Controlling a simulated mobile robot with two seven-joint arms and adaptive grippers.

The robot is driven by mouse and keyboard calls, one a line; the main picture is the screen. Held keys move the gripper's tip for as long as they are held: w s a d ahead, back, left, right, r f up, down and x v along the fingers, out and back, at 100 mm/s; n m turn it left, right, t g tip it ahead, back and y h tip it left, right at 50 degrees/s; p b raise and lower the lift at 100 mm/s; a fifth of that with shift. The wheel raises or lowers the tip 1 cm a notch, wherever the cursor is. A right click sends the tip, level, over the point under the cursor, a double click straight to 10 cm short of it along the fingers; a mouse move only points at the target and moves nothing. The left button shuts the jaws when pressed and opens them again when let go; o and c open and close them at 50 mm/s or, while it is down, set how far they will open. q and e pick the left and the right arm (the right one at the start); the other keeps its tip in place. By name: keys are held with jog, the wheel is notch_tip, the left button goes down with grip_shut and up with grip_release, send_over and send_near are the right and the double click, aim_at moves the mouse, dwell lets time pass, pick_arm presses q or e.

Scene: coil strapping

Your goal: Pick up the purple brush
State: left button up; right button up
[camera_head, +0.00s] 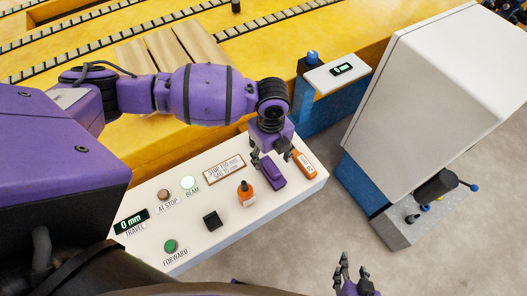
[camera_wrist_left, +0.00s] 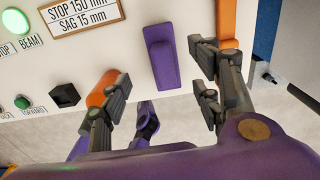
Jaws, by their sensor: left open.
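The purple brush (camera_head: 271,172) lies on the white panel top, near its right end. In the left wrist view the brush (camera_wrist_left: 162,55) shows as a flat purple block with a wider end, centred between the fingers. My left gripper (camera_head: 272,157) is open just above and around the brush, which partly hides beneath it in the head view. The open fingers (camera_wrist_left: 158,85) also show in the left wrist view, apart from the brush on both sides. My right gripper (camera_head: 355,277) is at the bottom of the head view, low over the floor, fingers apart and empty.
An orange labelled tool (camera_head: 304,163) lies close to the brush's right. A large white cabinet (camera_head: 435,90) stands at right.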

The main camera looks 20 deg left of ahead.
aim_at(272, 167)
pick_arm(q)
jog(key=shift+s+d+f, duration=0.25)
jog(key=shift+d+f, duration=0.05)
jog(key=f, duration=0.6)
jog(key=shift+d+f, duration=0.3)
jog(key=shift+f, duration=0.1)
jog(key=shift+c, duration=0.4)
jog(key=c, duration=1.2)
jog(key=shift+w+r, duration=0.1)
jog(key=shift+r, duration=0.05)
